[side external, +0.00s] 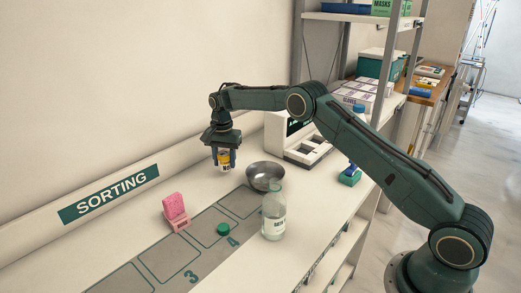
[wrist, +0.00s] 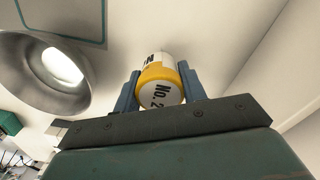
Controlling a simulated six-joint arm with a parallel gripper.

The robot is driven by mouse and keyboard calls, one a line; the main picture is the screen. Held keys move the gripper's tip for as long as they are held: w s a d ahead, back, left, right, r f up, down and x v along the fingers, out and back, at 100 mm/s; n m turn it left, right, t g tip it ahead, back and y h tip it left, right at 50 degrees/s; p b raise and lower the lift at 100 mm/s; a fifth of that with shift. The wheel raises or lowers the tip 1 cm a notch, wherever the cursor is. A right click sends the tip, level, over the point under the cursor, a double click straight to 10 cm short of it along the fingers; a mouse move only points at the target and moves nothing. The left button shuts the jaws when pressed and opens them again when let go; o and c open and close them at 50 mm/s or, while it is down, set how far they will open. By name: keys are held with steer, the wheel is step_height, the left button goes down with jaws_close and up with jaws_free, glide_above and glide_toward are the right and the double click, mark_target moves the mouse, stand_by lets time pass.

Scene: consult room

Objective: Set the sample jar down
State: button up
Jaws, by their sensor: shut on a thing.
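The sample jar (side external: 225,166) is small and white with a yellow band, held upright below my gripper (side external: 222,158). My gripper is shut on it, one blue finger on each side. In the wrist view the jar (wrist: 158,88) sits between the fingertips of my gripper (wrist: 159,90), its yellow rim and a "No. 2" marking facing the camera. The jar's base is at or close to the white counter (side external: 200,190); I cannot tell whether it touches.
A steel bowl (side external: 265,176) stands just right of the jar, also in the wrist view (wrist: 35,95). Bare counter lies left of the jar.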

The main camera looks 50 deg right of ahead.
mark_target(224, 153)
steer(key=shift+f, duration=1)
steer(key=shift+f, duration=0.15)
steer(key=o, duration=1)
step_height(224, 153, up, 12)
steer(key=shift+f, duration=0.25)
steer(key=shift+r, duration=0.45)
steer(key=shift+r, duration=0.1)
